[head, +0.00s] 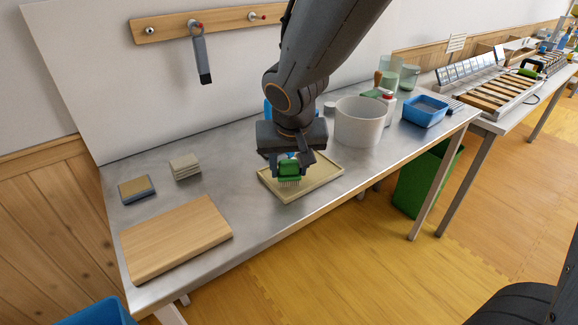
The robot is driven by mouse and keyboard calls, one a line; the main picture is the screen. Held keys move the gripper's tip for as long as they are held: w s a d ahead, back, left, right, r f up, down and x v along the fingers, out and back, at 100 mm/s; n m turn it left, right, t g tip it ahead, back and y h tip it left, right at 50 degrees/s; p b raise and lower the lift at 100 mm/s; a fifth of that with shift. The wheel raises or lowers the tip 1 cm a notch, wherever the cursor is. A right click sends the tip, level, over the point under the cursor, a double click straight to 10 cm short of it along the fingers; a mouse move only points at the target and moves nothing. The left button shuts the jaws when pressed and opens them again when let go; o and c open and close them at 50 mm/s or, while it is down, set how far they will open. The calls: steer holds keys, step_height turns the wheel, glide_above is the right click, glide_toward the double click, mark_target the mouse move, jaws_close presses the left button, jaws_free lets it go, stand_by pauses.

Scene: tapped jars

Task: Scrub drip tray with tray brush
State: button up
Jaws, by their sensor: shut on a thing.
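The drip tray (321,177) is a shallow cream rectangular tray near the middle of the steel table, by its front edge. The tray brush (289,170) is green with pale bristles pointing down. My gripper (290,160) is shut on the brush and holds it over the left part of the tray. The bristles are at or just above the tray's floor; I cannot tell whether they touch. My arm and gripper hide the tray's back part and the top of the brush.
A wooden board (176,238), a sponge (136,188) and folded cloths (185,167) lie left on the steel table (235,180). A white tub (360,122) stands close right of the tray, with a blue basin (425,111) beyond. A peg rail (175,26) hangs behind.

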steer(key=shift+f+b, duration=0.8)
steer(key=shift+b, duration=0.05)
stand_by(1.1)
steer(key=shift+w+d+r+p, duration=0.1)
steer(key=shift+w+d+p, duration=0.65)
steer(key=shift+d, duration=0.35)
steer(key=shift+w+d+p, duration=0.75)
steer(key=shift+d, duration=0.35)
steer(key=shift+w+d, duration=0.35)
steer(key=shift+d, duration=0.1)
steer(key=shift+a, duration=0.1)
steer(key=shift+s+a+f+b, duration=0.2)
steer(key=shift+s+a+b, duration=0.4)
steer(key=shift+a+b, duration=0.2)
steer(key=shift+s+a+r+b, duration=0.1)
steer(key=shift+s+a+b, duration=0.55)
steer(key=shift+a, duration=0.25)
steer(key=shift+s+a+b, duration=0.6)
steer(key=shift+a, duration=0.25)
